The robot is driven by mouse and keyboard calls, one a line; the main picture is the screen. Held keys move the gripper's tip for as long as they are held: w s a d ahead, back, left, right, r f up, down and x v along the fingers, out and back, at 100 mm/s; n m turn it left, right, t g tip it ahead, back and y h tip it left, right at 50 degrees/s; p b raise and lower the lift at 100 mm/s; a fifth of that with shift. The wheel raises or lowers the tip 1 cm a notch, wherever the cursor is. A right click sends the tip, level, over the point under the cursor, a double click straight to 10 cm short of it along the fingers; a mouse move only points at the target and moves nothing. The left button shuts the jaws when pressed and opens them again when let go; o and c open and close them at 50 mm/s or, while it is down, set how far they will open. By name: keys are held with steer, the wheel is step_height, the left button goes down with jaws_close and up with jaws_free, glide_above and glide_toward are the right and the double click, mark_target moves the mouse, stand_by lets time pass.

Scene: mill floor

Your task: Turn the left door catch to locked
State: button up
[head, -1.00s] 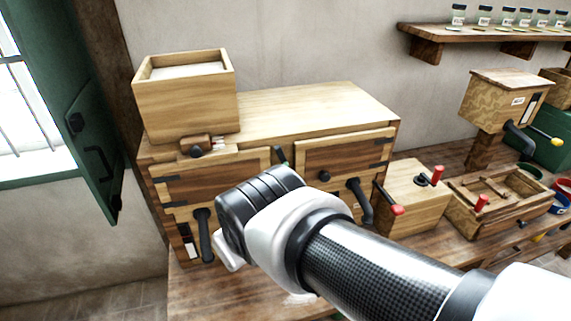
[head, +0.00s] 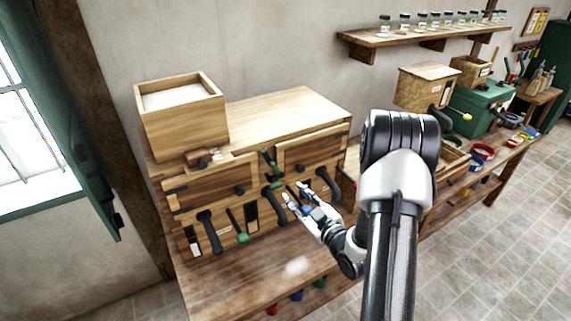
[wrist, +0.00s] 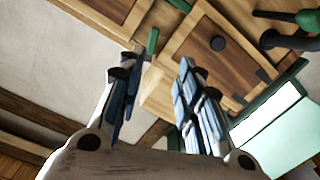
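The wooden cabinet (head: 285,108) has a left door (head: 212,186) and a right door (head: 312,150), each with a dark knob. A green catch (head: 268,160) stands at the gap between the doors, tilted. In the wrist view a green bar (wrist: 152,42) shows beyond my fingers, near a door edge; its lock state is not clear. My gripper (head: 296,193) is open and empty, in front of the cabinet below the right door. In the wrist view my gripper (wrist: 157,70) has its two fingers well apart with nothing between them.
Black levers (head: 209,232) and a green-ended lever (head: 240,234) stick out along the cabinet front. A wooden hopper box (head: 185,125) sits on top at left. A green shutter (head: 85,165) stands open at left. The bench (head: 225,285) is largely bare in front.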

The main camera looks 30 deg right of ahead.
mark_target(276, 170)
steer(key=shift+m+t, duration=0.3)
steer(key=shift+t, duration=0.1)
steer(key=w, duration=0.8)
steer(key=w+p, duration=0.1)
steer(key=w, duration=0.6)
steer(key=shift+w+d+p, duration=0.2)
steer(key=shift+w+p, duration=0.1)
steer(key=shift+w, duration=0.05)
steer(key=shift+c, duration=0.5)
jaws_close()
